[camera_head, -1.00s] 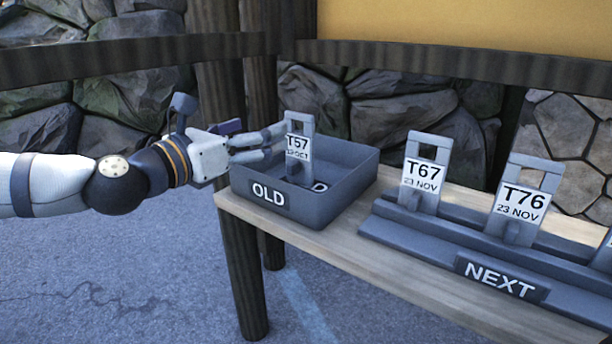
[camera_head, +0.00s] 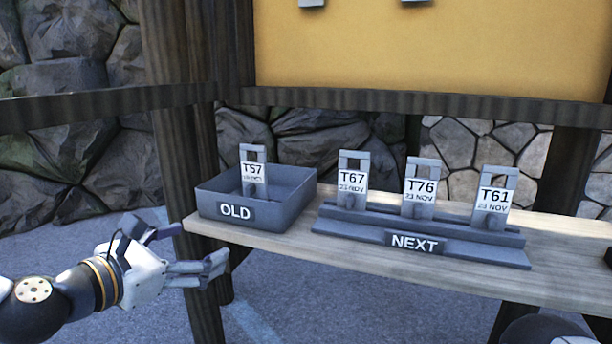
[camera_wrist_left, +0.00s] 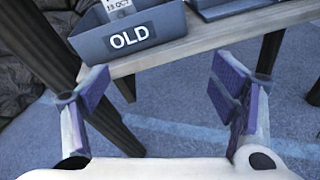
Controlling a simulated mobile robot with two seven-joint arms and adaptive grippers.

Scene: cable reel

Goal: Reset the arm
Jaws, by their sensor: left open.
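My left gripper (camera_head: 190,246) is open and empty, low at the left in the head view, in front of and below the shelf edge and apart from it. In the left wrist view my left gripper (camera_wrist_left: 160,92) shows spread fingers with bare ground between them. The grey OLD box (camera_head: 275,207) stands on the shelf's left end, and it also shows at the top of the wrist view (camera_wrist_left: 170,25). A T57 tag (camera_head: 252,174) stands upright in it. A dark rounded part at the head view's bottom right may be mine; no right gripper shows.
A grey NEXT rack (camera_head: 470,250) holds T67 (camera_head: 352,180), T76 (camera_head: 420,188) and T61 (camera_head: 494,197) tags upright on the wooden shelf (camera_head: 555,255). A yellow board (camera_head: 430,50) is behind, above a dark rail (camera_head: 380,103). Open pavement lies below the shelf.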

